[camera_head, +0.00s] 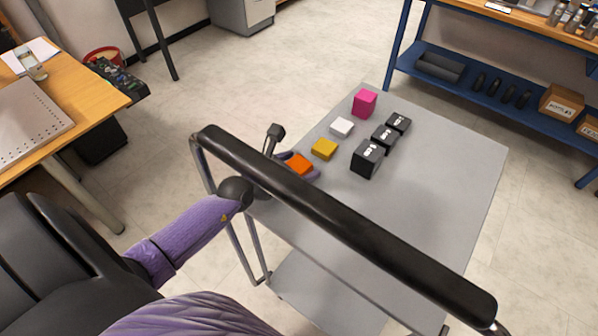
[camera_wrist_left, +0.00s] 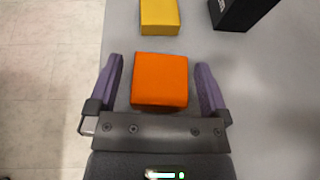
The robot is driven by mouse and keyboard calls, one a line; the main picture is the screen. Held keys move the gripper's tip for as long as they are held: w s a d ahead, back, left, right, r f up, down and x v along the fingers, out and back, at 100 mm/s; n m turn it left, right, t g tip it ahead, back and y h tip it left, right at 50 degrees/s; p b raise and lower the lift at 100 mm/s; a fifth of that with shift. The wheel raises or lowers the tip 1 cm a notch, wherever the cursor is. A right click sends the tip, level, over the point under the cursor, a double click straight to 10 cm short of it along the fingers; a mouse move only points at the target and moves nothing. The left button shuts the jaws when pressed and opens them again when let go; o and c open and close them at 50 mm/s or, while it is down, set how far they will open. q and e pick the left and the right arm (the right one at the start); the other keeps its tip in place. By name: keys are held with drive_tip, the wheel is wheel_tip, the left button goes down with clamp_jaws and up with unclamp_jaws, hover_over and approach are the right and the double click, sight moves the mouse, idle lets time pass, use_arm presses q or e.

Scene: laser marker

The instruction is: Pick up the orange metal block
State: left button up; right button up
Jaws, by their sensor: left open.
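The orange metal block (camera_head: 299,164) sits on the grey cart top near its left edge. In the left wrist view the orange block (camera_wrist_left: 159,80) lies between the two purple fingers of my left gripper (camera_wrist_left: 160,85). The fingers are open, with a gap on each side of the block. In the head view my left gripper (camera_head: 300,168) is at the block, partly hidden by the cart's black handle. My right gripper is not in view.
A yellow block (camera_head: 324,149), a white block (camera_head: 342,127) and a magenta block (camera_head: 364,103) stand beyond it. Black boxes (camera_head: 367,158) stand to the right. The cart's black handle (camera_head: 330,215) crosses in front. The cart top (camera_head: 440,190) is clear at right.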

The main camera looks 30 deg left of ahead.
use_arm(q)
clamp_jaws()
idle(0.4)
drive_tip(key=shift+r, duration=0.1)
